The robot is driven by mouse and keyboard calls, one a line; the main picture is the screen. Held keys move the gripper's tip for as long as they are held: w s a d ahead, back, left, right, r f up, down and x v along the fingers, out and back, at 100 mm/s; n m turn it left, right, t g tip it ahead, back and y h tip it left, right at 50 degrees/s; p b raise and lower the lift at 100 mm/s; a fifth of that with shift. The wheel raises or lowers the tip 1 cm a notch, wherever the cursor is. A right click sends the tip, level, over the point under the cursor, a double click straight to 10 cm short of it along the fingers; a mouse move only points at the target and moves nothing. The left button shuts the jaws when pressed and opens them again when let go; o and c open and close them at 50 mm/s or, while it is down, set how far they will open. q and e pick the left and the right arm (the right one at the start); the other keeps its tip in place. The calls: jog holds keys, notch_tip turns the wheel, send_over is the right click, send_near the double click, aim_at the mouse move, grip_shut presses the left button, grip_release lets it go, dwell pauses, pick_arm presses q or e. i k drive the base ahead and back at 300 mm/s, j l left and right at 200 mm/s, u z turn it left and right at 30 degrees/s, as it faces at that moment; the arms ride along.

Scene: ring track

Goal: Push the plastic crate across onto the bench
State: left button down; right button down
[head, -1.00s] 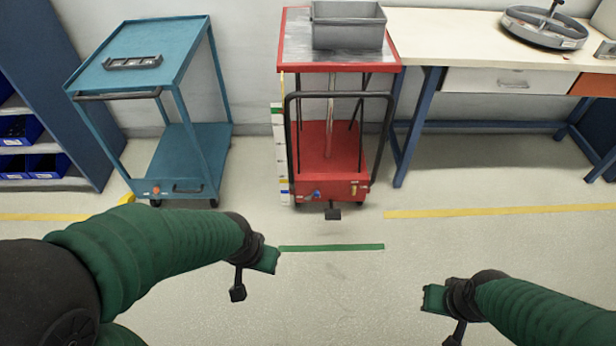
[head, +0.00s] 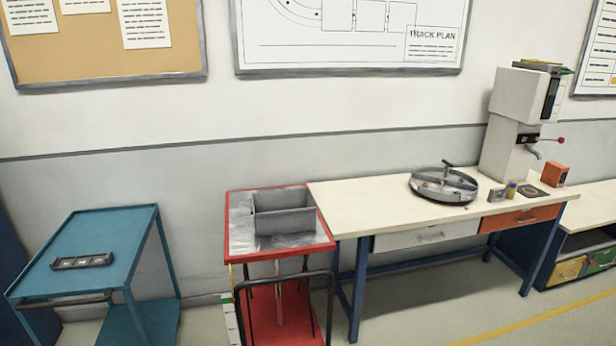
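The grey plastic crate (head: 284,222) sits upright on the metal top of the red lift cart (head: 240,238), toward its right side. The cart stands against the left end of the bench (head: 370,205), and its top looks close to the bench top in height; I cannot tell whether they are exactly level. The crate looks empty from here. The near left end of the bench top beside the crate is bare. Neither of my grippers is in view.
A round grey tray-like fixture (head: 444,186) stands mid-bench, with a drill press (head: 515,130) and small items farther right. A blue cart (head: 95,262) with a dark bar-shaped item (head: 83,261) stands at the left. The cart's black handle (head: 285,283) rises in front.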

aim_at(281, 212)
jog(key=i+l+u, duration=0.15)
jog(key=i+l, duration=0.15)
jog(key=i+l+u, duration=0.1)
jog(key=i+l, duration=0.25)
jog(key=i+l+u, duration=0.15)
jog(key=i+l, duration=0.25)
jog(key=i+l+u, duration=0.15)
jog(key=i+l, duration=0.25)
jog(key=i+l+u, duration=0.1)
jog(key=i+l, duration=0.2)
jog(key=l, duration=0.2)
jog(key=i+l+u, duration=0.15)
jog(key=i+l, duration=0.15)
jog(key=l, duration=0.2)
